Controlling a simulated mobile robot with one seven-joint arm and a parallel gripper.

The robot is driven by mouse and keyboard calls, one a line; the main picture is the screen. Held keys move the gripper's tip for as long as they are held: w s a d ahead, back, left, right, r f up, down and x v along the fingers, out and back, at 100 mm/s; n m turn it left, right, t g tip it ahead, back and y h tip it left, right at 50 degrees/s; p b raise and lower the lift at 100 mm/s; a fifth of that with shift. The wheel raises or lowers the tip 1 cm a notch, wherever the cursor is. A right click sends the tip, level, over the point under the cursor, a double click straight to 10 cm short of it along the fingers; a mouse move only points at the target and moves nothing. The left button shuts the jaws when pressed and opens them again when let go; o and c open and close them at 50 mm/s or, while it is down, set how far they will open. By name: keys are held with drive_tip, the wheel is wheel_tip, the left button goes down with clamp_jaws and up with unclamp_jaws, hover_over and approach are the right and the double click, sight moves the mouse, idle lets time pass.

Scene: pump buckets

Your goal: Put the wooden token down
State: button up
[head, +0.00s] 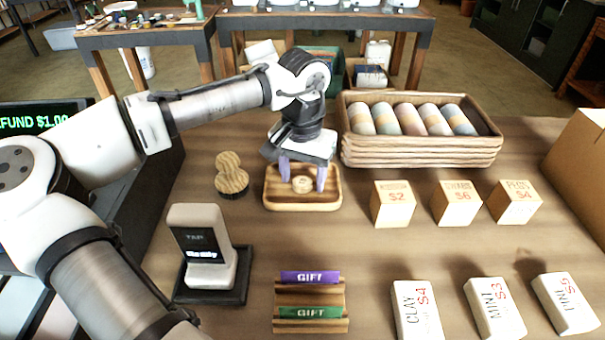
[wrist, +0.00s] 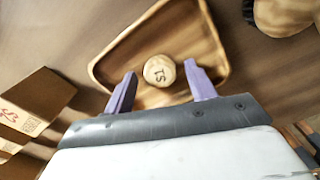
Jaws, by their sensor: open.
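The wooden token (head: 302,184) is a small round pale disc lying in the wooden tray (head: 290,205). In the wrist view the token (wrist: 159,71) shows a dark "$1" mark and lies on the floor of the tray (wrist: 105,58), away from its walls. My gripper (head: 302,182) is over the tray with its purple fingers apart, one on each side of the token. In the wrist view my gripper (wrist: 161,82) shows a gap between each finger and the token.
A wooden stamp-like object (head: 231,175) stands left of the tray. A basket of rolled cloths (head: 420,150) is behind right. A price block (head: 393,204) stands to the right. A card reader (head: 205,250) and gift card holder (head: 310,325) are in front.

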sight(303, 182)
wheel_tip(303, 182, up, 12)
idle(0.4)
